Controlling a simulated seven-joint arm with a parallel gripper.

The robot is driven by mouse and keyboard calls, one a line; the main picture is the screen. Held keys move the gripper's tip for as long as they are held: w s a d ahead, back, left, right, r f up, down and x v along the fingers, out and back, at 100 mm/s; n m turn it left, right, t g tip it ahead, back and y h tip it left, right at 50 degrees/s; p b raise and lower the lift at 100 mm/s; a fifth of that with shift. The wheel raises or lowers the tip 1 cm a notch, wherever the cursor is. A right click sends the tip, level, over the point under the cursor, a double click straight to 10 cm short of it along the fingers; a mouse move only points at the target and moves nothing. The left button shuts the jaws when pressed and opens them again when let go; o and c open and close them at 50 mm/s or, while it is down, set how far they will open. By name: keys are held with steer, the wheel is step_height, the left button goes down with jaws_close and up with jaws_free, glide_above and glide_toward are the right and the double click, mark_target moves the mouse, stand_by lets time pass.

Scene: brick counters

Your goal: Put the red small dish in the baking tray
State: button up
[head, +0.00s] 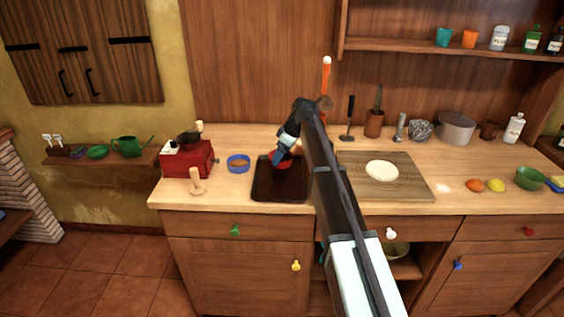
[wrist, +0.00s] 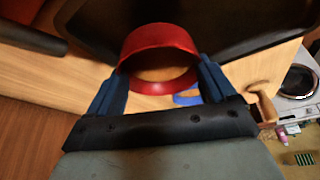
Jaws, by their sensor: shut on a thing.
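The red small dish (wrist: 160,42) is between the two blue fingers of my gripper (wrist: 160,78) in the wrist view, and the gripper is shut on it. The dish looks tilted in that view, and its inside looks tan. In the head view my gripper (head: 281,156) and the red dish (head: 284,162) are over the back part of the dark baking tray (head: 278,190). My gripper and arm partly hide the dish there. I cannot tell whether the dish touches the tray. The visible front of the tray is empty.
A blue dish (head: 238,163) with brown contents stands left of the tray. A red grinder-like box (head: 187,160) and a wooden pestle-shaped thing (head: 197,182) are further left. A board (head: 415,185) with dough (head: 382,170) lies right of the tray, beyond my arm.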

steer(key=shift+f, duration=1.6)
steer(key=o, duration=1.2)
steer(key=v, duration=1.2)
steer(key=shift+s, duration=0.1)
